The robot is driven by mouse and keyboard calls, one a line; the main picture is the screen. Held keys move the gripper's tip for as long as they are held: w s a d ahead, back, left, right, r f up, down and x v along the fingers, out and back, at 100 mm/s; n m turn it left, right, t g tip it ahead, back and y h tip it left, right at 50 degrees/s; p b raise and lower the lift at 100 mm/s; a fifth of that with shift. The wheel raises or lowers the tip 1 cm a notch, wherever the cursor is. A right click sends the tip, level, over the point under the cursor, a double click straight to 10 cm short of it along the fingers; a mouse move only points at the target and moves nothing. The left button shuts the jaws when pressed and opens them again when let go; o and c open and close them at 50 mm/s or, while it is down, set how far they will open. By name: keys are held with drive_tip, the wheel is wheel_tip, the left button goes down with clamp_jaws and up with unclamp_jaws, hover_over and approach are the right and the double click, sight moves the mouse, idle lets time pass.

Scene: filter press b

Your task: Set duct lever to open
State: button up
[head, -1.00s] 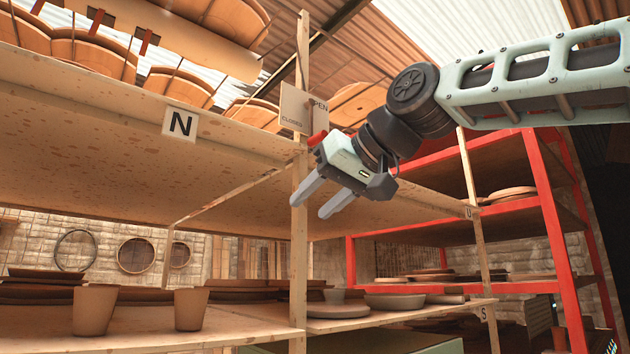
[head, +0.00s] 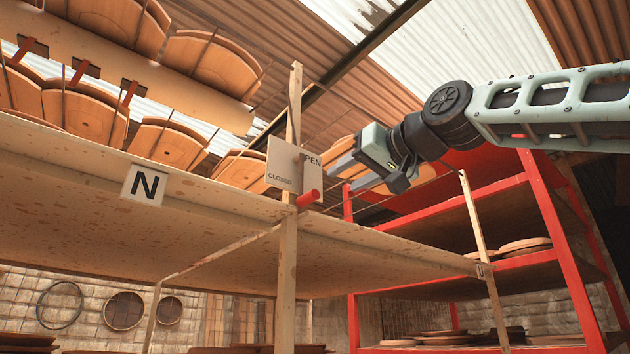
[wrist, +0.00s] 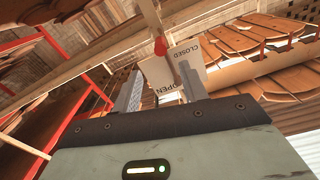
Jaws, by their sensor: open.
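The duct lever's red handle (head: 308,198) sticks out at a wooden shelf post, just below a pale sign plate (head: 280,165) marked CLOSED at left and OPEN at right. The red handle also shows in the wrist view (wrist: 160,46), beyond the fingers; the plate (wrist: 157,72) is partly covered by them. The rest of the lever is hard to make out. My gripper (head: 347,174) is open and empty, to the right of the plate and slightly above the handle, fingers pointing left. In the head view it looks apart from the handle.
The wooden shelf with the N label (head: 144,185) runs left of the post (head: 287,255). A red rack (head: 550,220) with plates stands at right. Curved orange tile-like pieces (head: 205,60) hang overhead at upper left.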

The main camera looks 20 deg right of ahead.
sight(320, 193)
drive_tip(key=p+x, duration=0.6)
drive_tip(key=x, duration=0.4)
drive_tip(key=shift+w+a+f, duration=0.1)
drive_tip(key=shift+w, duration=0.2)
drive_tip(key=shift+c, duration=0.3)
clamp_jaws()
